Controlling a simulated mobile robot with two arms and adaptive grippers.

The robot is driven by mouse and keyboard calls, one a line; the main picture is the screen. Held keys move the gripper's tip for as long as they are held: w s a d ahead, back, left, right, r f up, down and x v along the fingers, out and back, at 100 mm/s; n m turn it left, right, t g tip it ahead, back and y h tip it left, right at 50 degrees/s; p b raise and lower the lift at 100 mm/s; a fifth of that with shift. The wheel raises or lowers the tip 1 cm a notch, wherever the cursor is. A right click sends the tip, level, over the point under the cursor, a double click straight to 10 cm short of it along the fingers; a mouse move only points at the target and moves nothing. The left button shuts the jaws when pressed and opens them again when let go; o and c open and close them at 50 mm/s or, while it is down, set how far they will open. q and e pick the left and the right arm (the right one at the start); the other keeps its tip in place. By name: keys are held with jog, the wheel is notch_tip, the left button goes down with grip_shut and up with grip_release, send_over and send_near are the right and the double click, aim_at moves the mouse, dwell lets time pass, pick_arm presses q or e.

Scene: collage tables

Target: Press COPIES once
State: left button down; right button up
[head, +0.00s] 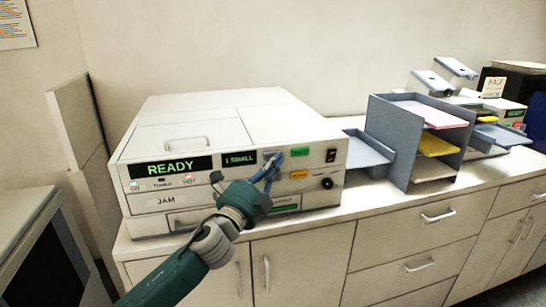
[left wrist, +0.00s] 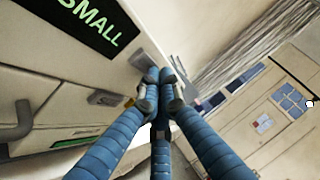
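The white copier (head: 225,190) stands on the counter. Its front has a READY display (head: 170,168) and a small display reading "1 SMALL" (head: 240,158), which shows partly in the left wrist view as "SMALL" (left wrist: 92,22). A green button (head: 300,152) and an orange button (head: 299,175) sit to the right. My left gripper (head: 274,164) is at the panel just right of the small display, its blue fingers drawn together and empty. In the left wrist view the fingertips (left wrist: 161,88) are beside a grey button (left wrist: 103,98); contact cannot be told. No COPIES label is readable. My right gripper is not in view.
A black knob (head: 327,183) and a dark switch (head: 331,155) are at the panel's right end. A grey tray rack (head: 390,135) with coloured paper stands right of the copier. Drawers and cupboards (head: 400,250) lie below the counter. A dark-fronted machine (head: 45,255) is at lower left.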

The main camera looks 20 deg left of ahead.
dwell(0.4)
pick_arm(q)
jog(key=shift+w+a, duration=0.25)
jog(key=shift+w, duration=0.15)
dwell(0.4)
jog(key=shift+s+d, duration=0.45)
jog(key=shift+s, duration=0.3)
jog(key=s+d, duration=0.1)
jog(key=s, duration=0.1)
jog(key=s+d+p, duration=0.1)
jog(key=s, duration=0.1)
jog(key=shift+d, duration=0.4)
dwell(0.7)
